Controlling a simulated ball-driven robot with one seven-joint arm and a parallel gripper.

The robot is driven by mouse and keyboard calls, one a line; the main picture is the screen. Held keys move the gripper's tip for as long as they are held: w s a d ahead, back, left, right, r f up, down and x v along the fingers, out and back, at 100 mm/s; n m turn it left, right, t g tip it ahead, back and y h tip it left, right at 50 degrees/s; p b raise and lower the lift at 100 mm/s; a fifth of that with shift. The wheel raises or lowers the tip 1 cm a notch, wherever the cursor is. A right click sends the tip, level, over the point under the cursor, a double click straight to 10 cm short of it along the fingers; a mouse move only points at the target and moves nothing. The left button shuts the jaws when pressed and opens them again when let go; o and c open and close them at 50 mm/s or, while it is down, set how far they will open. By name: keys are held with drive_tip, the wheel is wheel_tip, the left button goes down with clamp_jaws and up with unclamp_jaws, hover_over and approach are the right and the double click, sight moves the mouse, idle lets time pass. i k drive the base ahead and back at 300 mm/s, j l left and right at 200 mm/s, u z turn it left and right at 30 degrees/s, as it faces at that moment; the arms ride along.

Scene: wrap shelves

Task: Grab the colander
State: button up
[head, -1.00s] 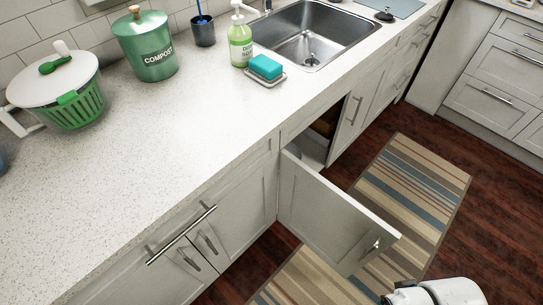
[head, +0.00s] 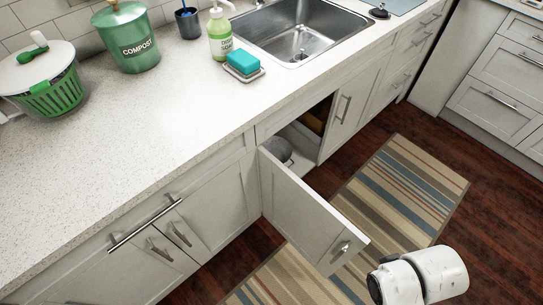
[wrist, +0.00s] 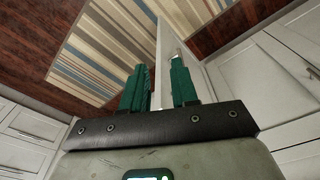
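A round grey metal vessel (head: 275,149) shows partly inside the open lower cabinet in the head view. It may be the colander, but I cannot tell, as the door and cabinet frame hide most of it. My gripper (wrist: 158,66) shows in the wrist view with its two green fingers apart and nothing clearly held. The open cabinet door (head: 305,215) stands out from the cabinet. In the wrist view its pale edge (wrist: 165,45) rises beyond the fingers; contact cannot be told. The gripper is not in the head view.
The counter (head: 130,140) holds a salad spinner (head: 45,80), a green compost bin (head: 127,40), a soap bottle (head: 220,38) and a blue sponge (head: 243,62). The sink (head: 300,30) is behind.

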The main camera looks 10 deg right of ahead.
sight(279, 148)
drive_tip(key=i+l+z, duration=0.2)
drive_tip(key=z, duration=0.3)
drive_tip(key=i+l+z, duration=0.1)
drive_tip(key=z, duration=0.4)
drive_tip(key=i+j+z, duration=0.1)
drive_tip(key=i+z, duration=0.35)
drive_tip(key=i+l, duration=0.15)
drive_tip(key=i, duration=0.4)
drive_tip(key=i+u, duration=0.15)
drive_tip(key=u, duration=0.2)
drive_tip(key=i+u, duration=0.2)
drive_tip(key=u, duration=0.2)
drive_tip(key=i+l+u, duration=0.15)
drive_tip(key=u, duration=0.2)
drive_tip(key=i+u, duration=0.1)
drive_tip(key=u, duration=0.35)
drive_tip(key=i+u, duration=0.15)
drive_tip(key=u, duration=0.3)
drive_tip(key=l+u, duration=0.15)
drive_tip(key=u, duration=0.3)
drive_tip(key=i+l, duration=0.05)
